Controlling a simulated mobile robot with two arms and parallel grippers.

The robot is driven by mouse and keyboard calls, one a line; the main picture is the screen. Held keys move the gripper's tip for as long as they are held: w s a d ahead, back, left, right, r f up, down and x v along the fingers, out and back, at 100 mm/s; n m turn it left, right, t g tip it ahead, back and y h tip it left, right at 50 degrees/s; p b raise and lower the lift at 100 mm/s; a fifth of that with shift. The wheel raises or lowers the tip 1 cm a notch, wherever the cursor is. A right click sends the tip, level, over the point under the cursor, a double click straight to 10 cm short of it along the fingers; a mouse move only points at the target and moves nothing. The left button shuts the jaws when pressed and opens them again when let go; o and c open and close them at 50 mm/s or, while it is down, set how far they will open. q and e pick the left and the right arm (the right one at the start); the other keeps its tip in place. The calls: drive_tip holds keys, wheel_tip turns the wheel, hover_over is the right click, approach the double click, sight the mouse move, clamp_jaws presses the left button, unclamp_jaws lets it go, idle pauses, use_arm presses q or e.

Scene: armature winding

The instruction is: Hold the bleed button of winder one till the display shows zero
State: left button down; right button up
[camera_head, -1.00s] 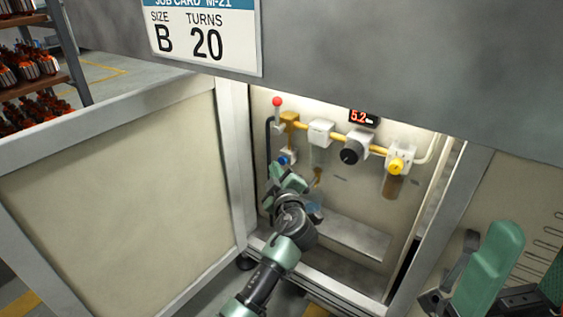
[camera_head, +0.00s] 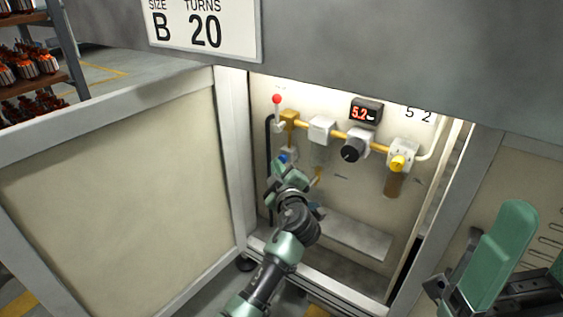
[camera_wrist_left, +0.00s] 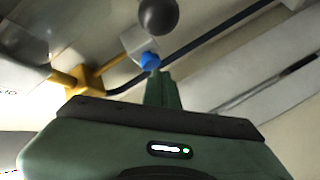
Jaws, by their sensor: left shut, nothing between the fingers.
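A small blue button (camera_head: 283,159) sits low on the left of the air-line panel inside the open cabinet; it also shows in the left wrist view (camera_wrist_left: 149,61). My left gripper (camera_head: 277,168) is shut and empty, its green fingertips (camera_wrist_left: 160,76) right at the blue button. I cannot tell whether they touch or press it. The display (camera_head: 365,112) above the pipe reads 5.2 in red. No label on the button is readable. My right gripper (camera_head: 505,250) is partly in view at the lower right, away from the panel; its jaw opening is unclear.
A red-tipped lever (camera_head: 277,99), a black knob (camera_head: 352,150) and a yellow knob (camera_head: 398,163) sit along the yellow pipe. The open cabinet door (camera_head: 110,180) stands left. A grey overhang (camera_head: 400,60) crosses above the opening, with a job card (camera_head: 205,28) on it.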

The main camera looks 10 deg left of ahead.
use_arm(q)
drive_tip(key=shift+w+d+b, duration=0.2)
drive_tip(key=shift+w+b, duration=0.35)
drive_tip(key=shift+b, duration=0.25)
idle(0.4)
drive_tip(key=shift+s, duration=0.1)
idle(3.7)
drive_tip(key=shift+s+a, duration=0.3)
drive_tip(key=shift+s, duration=0.55)
drive_tip(key=shift+s+a+p, duration=0.25)
drive_tip(key=shift+s+a, duration=0.05)
drive_tip(key=shift+s, duration=0.5)
drive_tip(key=shift+s+a+p, duration=0.25)
drive_tip(key=shift+s+a, duration=0.05)
drive_tip(key=shift+s, duration=0.45)
drive_tip(key=shift+s+a+p, duration=0.25)
drive_tip(key=shift+s+a, duration=0.05)
drive_tip(key=shift+s, duration=0.5)
